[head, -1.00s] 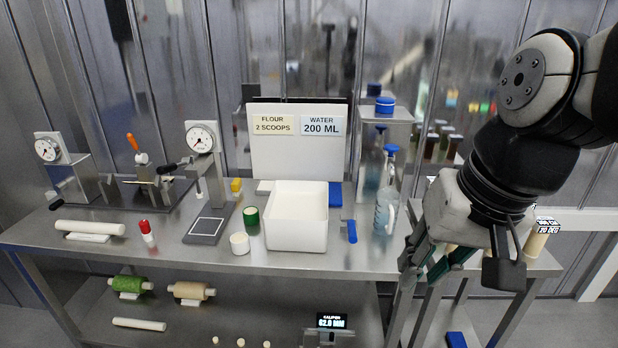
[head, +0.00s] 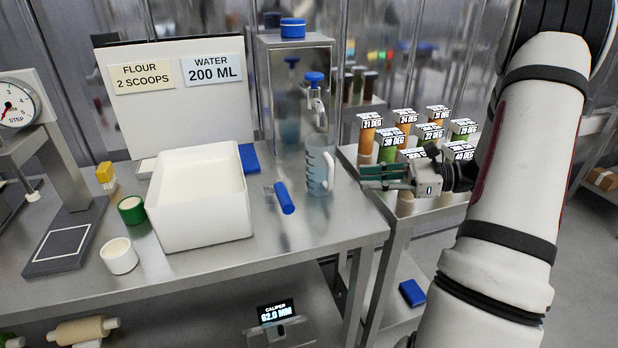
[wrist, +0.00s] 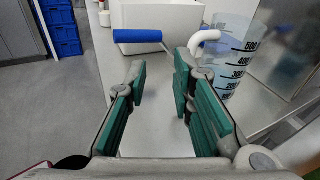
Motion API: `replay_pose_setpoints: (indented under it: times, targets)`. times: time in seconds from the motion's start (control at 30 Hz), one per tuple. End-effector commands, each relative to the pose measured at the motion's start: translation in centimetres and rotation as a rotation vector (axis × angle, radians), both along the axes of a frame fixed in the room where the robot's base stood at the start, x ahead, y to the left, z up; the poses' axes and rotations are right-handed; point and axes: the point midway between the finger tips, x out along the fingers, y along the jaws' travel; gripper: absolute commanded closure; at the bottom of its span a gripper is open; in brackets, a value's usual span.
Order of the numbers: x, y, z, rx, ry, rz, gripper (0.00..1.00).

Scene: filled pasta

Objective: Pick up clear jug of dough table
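The clear jug (head: 319,167) stands upright on the steel table (head: 335,225) near its right end, below the tap of a metal dispenser. It has dark graduation marks and a white handle on its right side. In the wrist view the jug (wrist: 234,52) is at the upper right, with its white handle (wrist: 203,39) pointing left, beyond my fingertips. My gripper (head: 366,178) is to the right of the jug, apart from it. In the wrist view my gripper (wrist: 160,80) has its green-padded fingers spread with nothing between them.
A white bin (head: 200,205) stands left of the jug. A blue-handled tool (head: 284,197) lies between them. The metal dispenser (head: 297,90) stands behind the jug. A side stand holds several labelled tubes (head: 388,145) near my gripper. A blue block (head: 412,293) lies on a lower shelf.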

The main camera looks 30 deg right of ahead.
Motion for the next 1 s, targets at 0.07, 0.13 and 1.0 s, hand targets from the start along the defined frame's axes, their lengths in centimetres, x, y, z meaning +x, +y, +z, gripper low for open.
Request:
replay_pose_setpoints:
  times: [0.07, 0.13, 1.0]
  targets:
    - [-0.1, -2.4, -2.2, 0.069, -0.01, -0.075, 0.78]
    - [-0.4, -3.7, -3.0, 0.111, -0.019, -0.117, 0.78]
    - [6.3, 1.0, -3.8, 0.149, -0.03, -0.157, 0.78]
